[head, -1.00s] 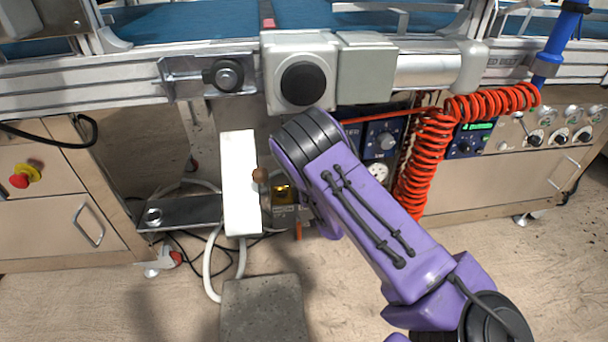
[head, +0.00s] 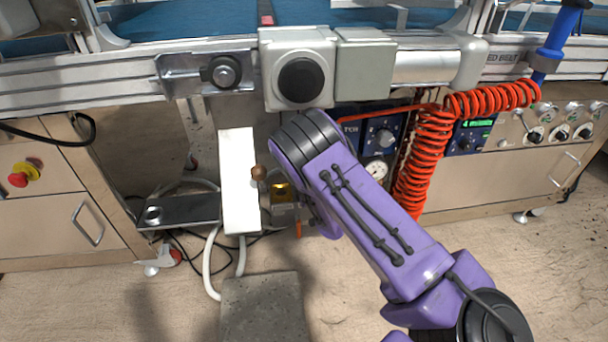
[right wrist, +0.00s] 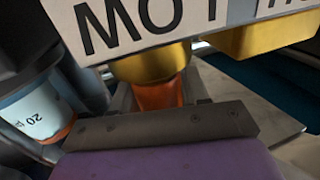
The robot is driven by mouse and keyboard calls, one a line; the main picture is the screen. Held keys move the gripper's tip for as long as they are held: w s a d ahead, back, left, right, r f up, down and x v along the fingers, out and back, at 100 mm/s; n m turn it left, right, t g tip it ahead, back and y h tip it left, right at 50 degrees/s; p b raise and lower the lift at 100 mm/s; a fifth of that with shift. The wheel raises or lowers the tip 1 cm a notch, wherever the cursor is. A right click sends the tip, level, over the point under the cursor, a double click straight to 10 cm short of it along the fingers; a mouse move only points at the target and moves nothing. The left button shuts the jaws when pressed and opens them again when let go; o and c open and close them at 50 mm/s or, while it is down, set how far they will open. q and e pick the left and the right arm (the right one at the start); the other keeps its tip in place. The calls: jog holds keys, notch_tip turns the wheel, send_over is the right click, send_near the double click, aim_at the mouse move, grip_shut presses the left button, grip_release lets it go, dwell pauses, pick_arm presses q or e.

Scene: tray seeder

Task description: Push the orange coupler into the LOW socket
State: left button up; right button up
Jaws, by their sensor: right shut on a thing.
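In the right wrist view the orange coupler (right wrist: 158,95) is in my right gripper (right wrist: 160,108), which is shut on it. The brass LOW socket (right wrist: 150,64) is directly above the coupler in the picture, under a white label whose letters appear upside down. The coupler's top meets the socket's lower edge in the picture; I cannot tell how deep it sits. A second brass socket (right wrist: 262,38) is to the right. In the head view my purple right arm hides the gripper and coupler. My left gripper is not in view.
In the head view a coiled red hose (head: 425,150) hangs right of my arm. A white panel (head: 238,180) stands left of it.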

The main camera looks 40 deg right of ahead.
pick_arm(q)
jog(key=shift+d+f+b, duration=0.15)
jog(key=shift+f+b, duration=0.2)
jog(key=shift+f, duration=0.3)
pick_arm(e)
jog(key=shift+f, duration=0.7)
jog(key=o, duration=1.2)
pick_arm(q)
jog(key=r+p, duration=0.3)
jog(key=p, duration=0.1)
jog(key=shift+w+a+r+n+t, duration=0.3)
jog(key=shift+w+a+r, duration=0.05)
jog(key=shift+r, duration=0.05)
pick_arm(e)
jog(key=v, duration=1)
jog(key=shift+s+r, duration=0.3)
jog(key=shift+r, duration=0.05)
